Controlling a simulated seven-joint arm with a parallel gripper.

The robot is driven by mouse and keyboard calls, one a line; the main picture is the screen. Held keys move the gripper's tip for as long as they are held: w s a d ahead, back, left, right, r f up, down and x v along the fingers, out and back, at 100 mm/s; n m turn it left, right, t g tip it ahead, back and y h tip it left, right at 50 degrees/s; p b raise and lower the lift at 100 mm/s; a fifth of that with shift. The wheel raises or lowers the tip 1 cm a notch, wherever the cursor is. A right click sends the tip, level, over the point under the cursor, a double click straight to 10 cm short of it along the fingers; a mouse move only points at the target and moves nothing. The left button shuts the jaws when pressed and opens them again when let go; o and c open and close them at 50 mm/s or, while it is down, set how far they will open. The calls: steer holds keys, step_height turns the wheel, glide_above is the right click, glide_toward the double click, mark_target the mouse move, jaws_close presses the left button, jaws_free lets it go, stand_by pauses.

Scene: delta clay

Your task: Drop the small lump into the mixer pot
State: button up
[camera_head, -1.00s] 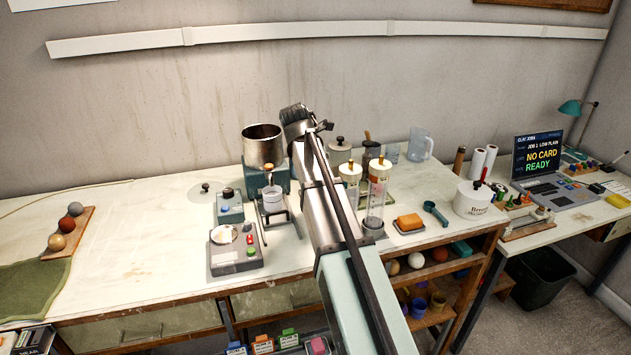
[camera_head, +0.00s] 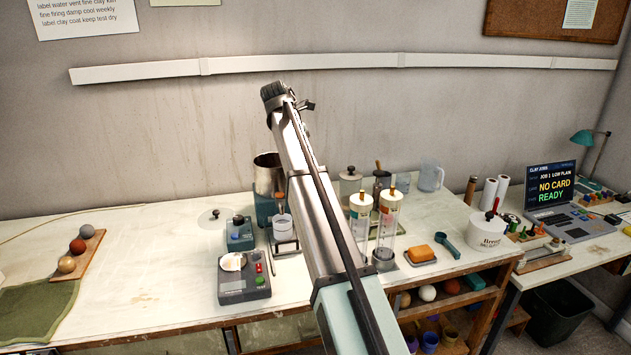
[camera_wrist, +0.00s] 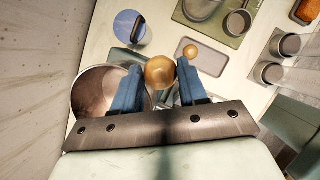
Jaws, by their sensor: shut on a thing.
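My gripper (camera_wrist: 160,72) is shut on a small tan round lump (camera_wrist: 159,74), held between its two blue fingers in the wrist view. The mixer pot, an open steel bowl, shows in the wrist view (camera_wrist: 94,92) just left of the lump, partly behind the left finger. The lump looks beside the pot's opening, not over its middle. In the head view the pot (camera_head: 267,172) stands on a teal base at the back of the bench, partly covered by my arm.
Two tall clear cylinders with white tops (camera_head: 389,207) stand right of my arm. A scale (camera_head: 246,286) and a small teal box (camera_head: 239,234) are in front of the pot. Lidded jars (camera_head: 349,186) stand behind. The bench's left middle (camera_head: 150,260) is clear.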

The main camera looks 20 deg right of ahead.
steer(key=w+a+r, duration=0.5)
steer(key=a, duration=0.1)
step_height(320, 180, down, 6)
steer(key=shift+a+r, duration=0.1)
stand_by(0.5)
steer(key=o, duration=1.1)
steer(key=shift+o, duration=0.2)
steer(key=v, duration=1.3)
steer(key=shift+r, duration=0.45)
